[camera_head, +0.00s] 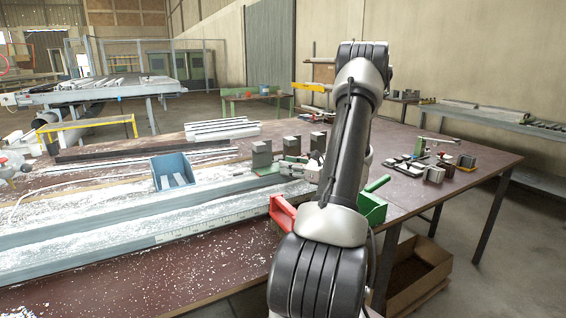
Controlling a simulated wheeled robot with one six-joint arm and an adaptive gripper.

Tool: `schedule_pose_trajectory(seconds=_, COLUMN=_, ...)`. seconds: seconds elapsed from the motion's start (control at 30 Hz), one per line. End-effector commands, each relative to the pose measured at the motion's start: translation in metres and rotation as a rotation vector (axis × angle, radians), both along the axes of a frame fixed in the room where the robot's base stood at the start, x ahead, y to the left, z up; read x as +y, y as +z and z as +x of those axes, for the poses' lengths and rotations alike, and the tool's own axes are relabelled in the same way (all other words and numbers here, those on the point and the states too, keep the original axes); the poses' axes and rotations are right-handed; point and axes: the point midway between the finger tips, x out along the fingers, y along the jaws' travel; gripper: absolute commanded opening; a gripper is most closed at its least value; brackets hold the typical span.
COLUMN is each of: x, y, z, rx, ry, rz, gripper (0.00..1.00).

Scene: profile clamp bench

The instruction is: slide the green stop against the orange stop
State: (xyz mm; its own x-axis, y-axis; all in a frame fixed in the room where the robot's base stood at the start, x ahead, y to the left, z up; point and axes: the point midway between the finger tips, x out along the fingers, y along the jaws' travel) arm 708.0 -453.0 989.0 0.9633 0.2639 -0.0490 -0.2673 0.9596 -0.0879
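My arm rises through the middle of the view and hides part of the bench. My gripper (290,169) shows as small grey parts left of the arm's far end; its fingers are too small to tell open from shut. A low green piece (266,170) lies beside it, close to the rail; I cannot tell whether it is the green stop or whether the gripper touches it. A red-orange part (283,213) and a green part (374,210) show on either side of my arm, both partly hidden.
A long grey rail (110,222) with a scale runs along the bench, dusted white. A blue bin (172,172) stands behind it. Several grey blocks (262,153) stand behind the gripper. Tools and small blocks (436,172) lie at right. A cardboard box (418,280) stands below the bench.

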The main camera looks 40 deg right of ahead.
Motion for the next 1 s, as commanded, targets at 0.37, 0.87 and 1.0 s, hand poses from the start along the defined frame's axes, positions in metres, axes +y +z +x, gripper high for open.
schedule_pose_trajectory(seconds=0.37, x=-0.028, y=0.0, z=0.023, rx=-0.031, ry=-0.112, rz=0.099, gripper=0.3)
schedule_pose_trajectory(seconds=0.87, x=-0.021, y=0.0, z=0.07, rx=-0.03, ry=-0.113, rz=0.098, gripper=0.3)
schedule_pose_trajectory(seconds=1.0, x=-0.021, y=0.0, z=0.07, rx=-0.03, ry=-0.113, rz=0.098, gripper=0.3)
